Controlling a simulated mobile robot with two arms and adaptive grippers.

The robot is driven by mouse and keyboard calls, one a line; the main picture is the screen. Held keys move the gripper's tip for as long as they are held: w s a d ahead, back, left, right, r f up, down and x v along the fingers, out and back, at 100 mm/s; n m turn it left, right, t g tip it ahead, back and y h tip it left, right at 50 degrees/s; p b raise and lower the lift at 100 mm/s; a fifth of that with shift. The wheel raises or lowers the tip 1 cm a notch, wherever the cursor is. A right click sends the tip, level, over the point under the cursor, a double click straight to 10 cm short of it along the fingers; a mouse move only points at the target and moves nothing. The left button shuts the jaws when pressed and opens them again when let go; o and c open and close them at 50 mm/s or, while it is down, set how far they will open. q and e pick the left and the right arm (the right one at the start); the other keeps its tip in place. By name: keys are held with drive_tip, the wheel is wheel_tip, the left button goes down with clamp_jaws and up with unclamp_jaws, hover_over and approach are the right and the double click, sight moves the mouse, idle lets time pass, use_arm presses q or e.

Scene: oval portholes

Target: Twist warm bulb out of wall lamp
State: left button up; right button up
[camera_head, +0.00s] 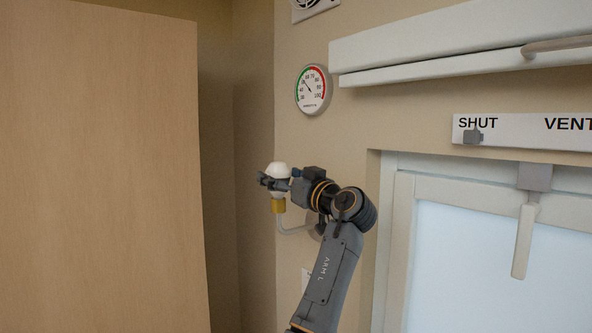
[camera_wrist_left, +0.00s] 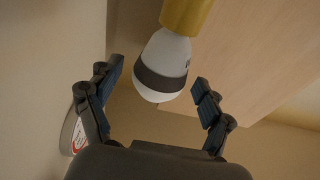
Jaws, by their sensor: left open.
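The white bulb (camera_head: 279,169) stands upright in the brass socket (camera_head: 278,206) of the wall lamp, whose pale curved arm (camera_head: 292,231) runs to the wall. My left gripper (camera_head: 267,182) is at the bulb in the head view, covering part of it. In the left wrist view, the bulb (camera_wrist_left: 164,62) has a dark band and sits in the gold socket (camera_wrist_left: 186,14). My left gripper (camera_wrist_left: 155,95) is open there, with a finger on each side and gaps between the fingers and the bulb. My right gripper is not in view.
A large wooden panel (camera_head: 100,170) fills the left side. A round gauge (camera_head: 313,89) hangs on the wall above the lamp. To the right are a window (camera_head: 470,260) with a hanging handle (camera_head: 523,240), a vent sign (camera_head: 520,131) and a white ledge (camera_head: 450,45).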

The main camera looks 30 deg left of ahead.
use_arm(q)
drive_tip(key=shift+w+a+r, duration=0.15)
drive_tip(key=shift+a+r, duration=0.1)
drive_tip(key=shift+a, duration=0.15)
drive_tip(key=shift+w+a+p, duration=0.1)
drive_tip(key=shift+a+p, duration=0.05)
drive_tip(key=shift+p, duration=0.2)
drive_tip(key=shift+w+a+f, duration=0.1)
drive_tip(key=shift+a, duration=0.1)
drive_tip(key=c, duration=1.3)
drive_tip(key=shift+o, duration=0.2)
drive_tip(key=shift+n+g+y, duration=0.4)
drive_tip(key=shift+n+g, duration=0.1)
drive_tip(key=shift+g, duration=0.3)
drive_tip(key=shift+n+g, duration=0.4)
drive_tip(key=shift+g, duration=0.1)
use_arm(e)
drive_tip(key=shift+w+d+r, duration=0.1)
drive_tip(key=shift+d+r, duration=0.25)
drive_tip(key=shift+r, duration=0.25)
use_arm(q)
drive_tip(key=shift+g, duration=0.3)
drive_tip(key=shift+n+g, duration=0.4)
drive_tip(key=shift+n+g+y, duration=0.3)
drive_tip(key=shift+n+g, duration=0.1)
drive_tip(key=shift+g, duration=0.3)
